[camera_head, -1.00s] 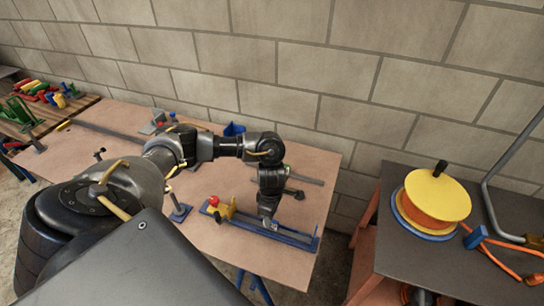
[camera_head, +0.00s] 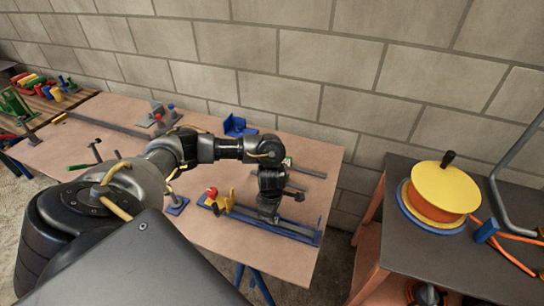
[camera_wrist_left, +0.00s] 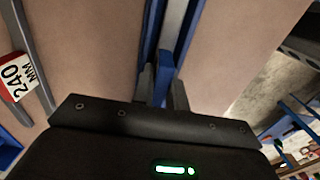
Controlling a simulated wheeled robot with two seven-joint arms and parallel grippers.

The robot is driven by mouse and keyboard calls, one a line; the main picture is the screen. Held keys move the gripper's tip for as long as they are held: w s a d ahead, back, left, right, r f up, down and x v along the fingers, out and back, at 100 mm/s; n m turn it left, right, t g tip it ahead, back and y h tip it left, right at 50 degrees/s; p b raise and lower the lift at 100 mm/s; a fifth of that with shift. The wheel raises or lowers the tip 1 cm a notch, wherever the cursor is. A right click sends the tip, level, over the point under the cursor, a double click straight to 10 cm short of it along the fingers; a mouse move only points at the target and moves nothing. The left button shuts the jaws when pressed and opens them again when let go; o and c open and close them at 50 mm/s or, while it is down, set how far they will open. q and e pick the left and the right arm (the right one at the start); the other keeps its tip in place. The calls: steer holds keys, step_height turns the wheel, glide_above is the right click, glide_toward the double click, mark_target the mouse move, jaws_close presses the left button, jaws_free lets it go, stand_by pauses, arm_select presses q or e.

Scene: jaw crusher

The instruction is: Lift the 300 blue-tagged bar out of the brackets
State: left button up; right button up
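My left gripper (camera_wrist_left: 163,92) points down over the long blue fixture (camera_head: 290,233) at the front right of the bench. In the left wrist view its two dark fingers stand on either side of an upright blue piece (camera_wrist_left: 165,72). I cannot tell whether they touch it or whether it is a bracket or the tag. A grey bar (camera_wrist_left: 173,28) runs between blue strips beyond the fingers. No 300 mark is readable. Another grey bar with a red-and-white 240 MM tag (camera_wrist_left: 17,77) lies to the left. My right gripper is not in view.
A yellow clamp with a red knob (camera_head: 212,191) sits at the fixture's left end. A blue holder (camera_head: 236,126) stands at the back of the bench. A dark table with a yellow-orange reel (camera_head: 440,190) stands to the right, across a gap. A block wall closes the back.

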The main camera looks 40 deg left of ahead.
arm_select(q)
jaws_close()
steer(key=shift+r, duration=0.1)
steer(key=shift+r+p, duration=3)
steer(key=shift+r, duration=0.45)
